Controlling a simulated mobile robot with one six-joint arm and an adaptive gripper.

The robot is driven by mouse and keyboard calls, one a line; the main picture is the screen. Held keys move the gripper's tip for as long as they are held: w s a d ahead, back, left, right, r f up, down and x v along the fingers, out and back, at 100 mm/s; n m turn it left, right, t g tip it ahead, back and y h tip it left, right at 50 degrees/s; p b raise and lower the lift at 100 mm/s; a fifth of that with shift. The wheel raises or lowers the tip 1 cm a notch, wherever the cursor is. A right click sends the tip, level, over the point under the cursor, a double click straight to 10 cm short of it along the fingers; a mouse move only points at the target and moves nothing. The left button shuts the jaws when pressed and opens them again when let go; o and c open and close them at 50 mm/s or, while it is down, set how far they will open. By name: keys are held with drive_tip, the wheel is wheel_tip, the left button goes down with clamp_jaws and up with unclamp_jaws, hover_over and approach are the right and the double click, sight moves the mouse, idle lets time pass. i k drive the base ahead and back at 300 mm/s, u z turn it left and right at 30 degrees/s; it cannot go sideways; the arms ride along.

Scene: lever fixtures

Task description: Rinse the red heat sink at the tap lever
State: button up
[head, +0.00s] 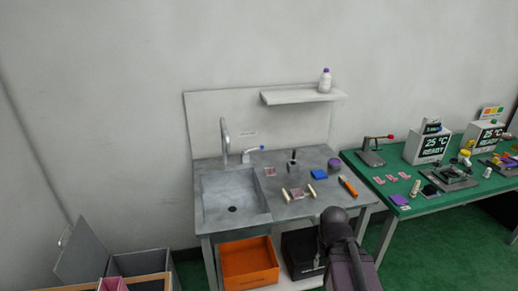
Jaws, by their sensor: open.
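A steel sink basin (233,205) is set in the left of a grey counter. A curved tap (224,135) rises behind it. Right of the tap is a pale lever with a blue tip (253,152). A small reddish block (270,171) lies just right of the basin. Another reddish piece (297,193) sits between two cream cylinders nearer the counter's front. Both are too small to tell which is the red heat sink. My arm (345,240) rises at the lower right, in front of the counter edge. My gripper's fingers cannot be made out.
A blue block (318,174), a dark purple round object (334,166) and an orange tool (348,186) crowd the counter's right. A shelf (300,95) holds a white bottle. A green bench (420,205) with devices stands right. An orange bin (249,262) sits underneath.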

sight(245, 151)
drive_tip(key=u, duration=0.1)
drive_tip(key=i, duration=0.9)
drive_tip(key=z, duration=0.05)
